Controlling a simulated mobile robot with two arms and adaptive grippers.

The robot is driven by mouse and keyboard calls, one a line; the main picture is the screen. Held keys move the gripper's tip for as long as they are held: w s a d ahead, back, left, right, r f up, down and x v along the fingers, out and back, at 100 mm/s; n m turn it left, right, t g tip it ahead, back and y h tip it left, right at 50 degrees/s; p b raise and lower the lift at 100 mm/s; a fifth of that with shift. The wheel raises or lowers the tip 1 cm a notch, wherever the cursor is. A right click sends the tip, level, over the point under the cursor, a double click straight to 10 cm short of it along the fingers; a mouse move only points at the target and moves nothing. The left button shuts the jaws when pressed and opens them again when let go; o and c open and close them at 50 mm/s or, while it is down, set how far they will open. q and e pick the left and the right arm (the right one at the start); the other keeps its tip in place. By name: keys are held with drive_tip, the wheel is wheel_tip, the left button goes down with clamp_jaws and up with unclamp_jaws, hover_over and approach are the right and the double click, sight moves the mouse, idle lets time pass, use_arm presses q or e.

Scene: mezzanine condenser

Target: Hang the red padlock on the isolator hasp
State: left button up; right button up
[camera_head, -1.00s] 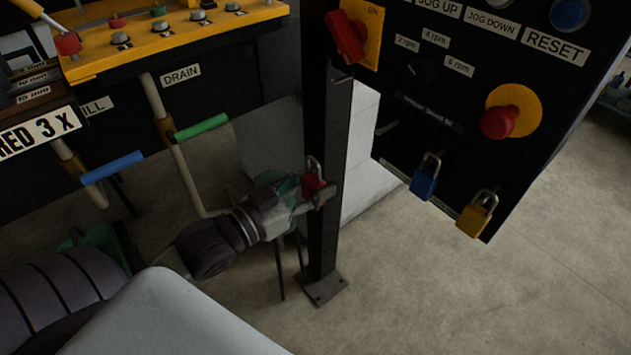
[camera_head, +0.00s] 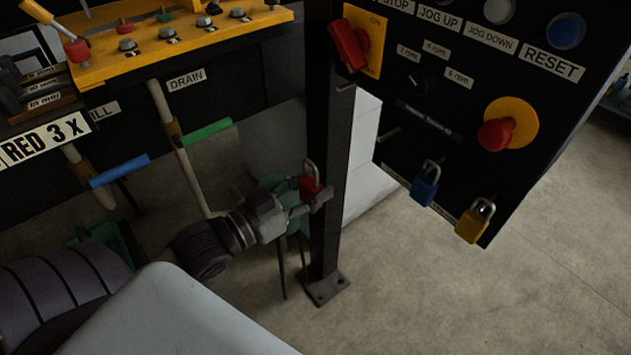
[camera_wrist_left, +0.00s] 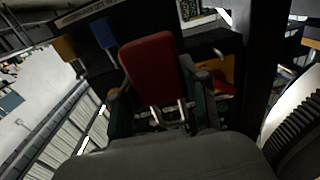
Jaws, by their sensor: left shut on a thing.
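The red padlock (camera_head: 310,184) is upright in my left gripper (camera_head: 309,200), its shackle pointing up, in front of the dark post. The gripper is shut on its body. In the left wrist view the red padlock (camera_wrist_left: 152,66) sits large between the fingers (camera_wrist_left: 160,98). The isolator is a red handle (camera_head: 347,44) on a yellow plate (camera_head: 373,40), above and right of the padlock. A short grey bar (camera_head: 346,87) juts out just below the plate, apparently the hasp. The padlock is well below it and apart from it. My right gripper is out of view.
A blue padlock (camera_head: 424,190) and a yellow padlock (camera_head: 472,226) hang on the panel's lower edge. A red stop button (camera_head: 496,134) sits above them. The dark post (camera_head: 329,230) stands close behind the gripper. Blue (camera_head: 120,170) and green (camera_head: 206,132) lever handles are at left.

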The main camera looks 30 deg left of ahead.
sight(305, 189)
use_arm(q)
drive_tip(key=shift+r+p+v, duration=0.15)
drive_tip(key=shift+p+v, duration=0.3)
drive_tip(key=shift+v, duration=1.15)
drive_tip(key=shift+r+p+v, duration=0.15)
drive_tip(key=shift+p+v, duration=0.3)
drive_tip(key=shift+v, duration=1.15)
